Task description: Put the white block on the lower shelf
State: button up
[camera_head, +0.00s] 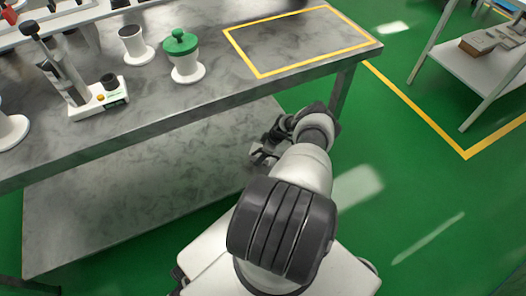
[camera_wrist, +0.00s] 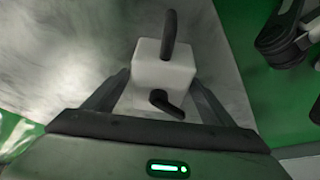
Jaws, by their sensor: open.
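In the wrist view a white block (camera_wrist: 163,72) with a black hook-shaped handle on top and another black hooked part on its near side shows against a grey marbled surface, which looks like the lower shelf (camera_wrist: 70,50). My gripper (camera_wrist: 160,84) is open, with one finger on each side of the block's near part. I cannot tell whether the fingers touch it. In the head view my gripper (camera_head: 263,156) is at the right end of the lower shelf (camera_head: 130,185), below the tabletop. The block cannot be made out there.
The grey tabletop (camera_head: 215,85) overhangs the shelf. A table leg (camera_head: 342,92) is near my arm. Green floor lies right.

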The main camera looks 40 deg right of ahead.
jog(key=p+v, duration=0.4)
jog(key=v, duration=0.8)
